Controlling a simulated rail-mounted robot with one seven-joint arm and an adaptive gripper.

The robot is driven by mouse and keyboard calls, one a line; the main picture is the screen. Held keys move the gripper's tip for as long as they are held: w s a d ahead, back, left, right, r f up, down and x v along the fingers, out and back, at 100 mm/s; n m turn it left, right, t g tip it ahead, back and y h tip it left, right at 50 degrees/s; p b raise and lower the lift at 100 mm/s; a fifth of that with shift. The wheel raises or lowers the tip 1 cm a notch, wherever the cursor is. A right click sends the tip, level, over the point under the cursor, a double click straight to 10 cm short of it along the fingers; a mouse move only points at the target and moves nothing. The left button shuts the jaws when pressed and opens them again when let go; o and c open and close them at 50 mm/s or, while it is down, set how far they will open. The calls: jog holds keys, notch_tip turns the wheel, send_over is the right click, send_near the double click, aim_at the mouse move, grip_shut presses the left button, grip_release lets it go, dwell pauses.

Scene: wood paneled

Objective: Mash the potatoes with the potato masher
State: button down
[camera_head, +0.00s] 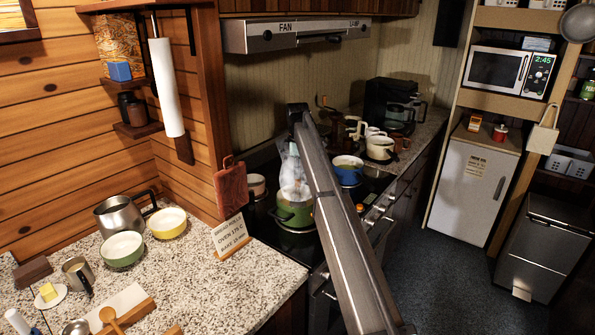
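A green pot (293,213) stands on the dark stovetop, left of my arm. My gripper (291,188) hangs pointing down from the raised arm, over or inside this pot. Its fingers are too small and blurred to make out, so I cannot tell if it is open or shut. I cannot make out a potato masher or potatoes; the pot's inside is mostly hidden by my gripper.
A blue pot (347,172) with yellowish contents and a white pot (381,148) stand behind, right of my arm. The range hood (300,34) is above.

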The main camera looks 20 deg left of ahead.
jog(key=shift+f, duration=0.4)
dwell(1.2)
jog(key=shift+r+p, duration=0.1)
jog(key=shift+p, duration=0.3)
jog(key=shift+r+p, duration=1.25)
jog(key=shift+r, duration=2.35)
jog(key=shift+r+p, duration=0.9)
jog(key=shift+r, duration=1.5)
jog(key=shift+f, duration=0.15)
jog(key=shift+f+b, duration=1.55)
jog(key=shift+f, duration=4.25)
